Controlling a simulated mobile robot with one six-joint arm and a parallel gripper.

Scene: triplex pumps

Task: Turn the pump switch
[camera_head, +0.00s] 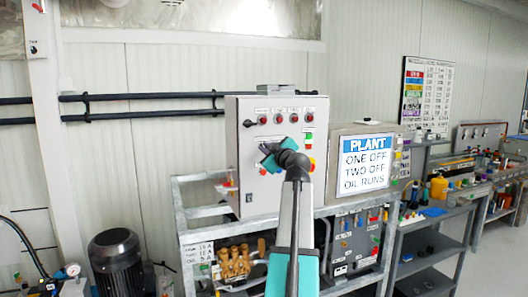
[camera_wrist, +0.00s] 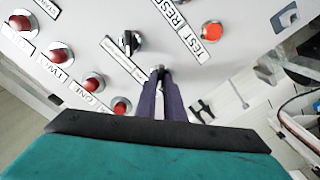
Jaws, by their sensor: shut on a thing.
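The pump control cabinet (camera_head: 262,190) is a grey box with lamps and switches on its front, seen in the head view. In the wrist view, my gripper (camera_wrist: 160,77) has its two narrow dark fingers close together at the panel face. They are shut on a small switch knob (camera_wrist: 157,70), mostly hidden between the fingertips, so its angle cannot be told. A black rotary switch (camera_wrist: 131,42) with a white pointer line sits just above left of the fingertips, apart from them. In the head view my teal gripper body is in front of the cabinet and hides the contact.
Red lamps (camera_wrist: 59,52) line the panel's left side in the wrist view. A red-orange button (camera_wrist: 211,31) is at upper right, and another dark switch (camera_wrist: 203,111) is right of the fingers. A metal frame (camera_head: 193,240) and a PLANT sign (camera_head: 365,163) stand close by.

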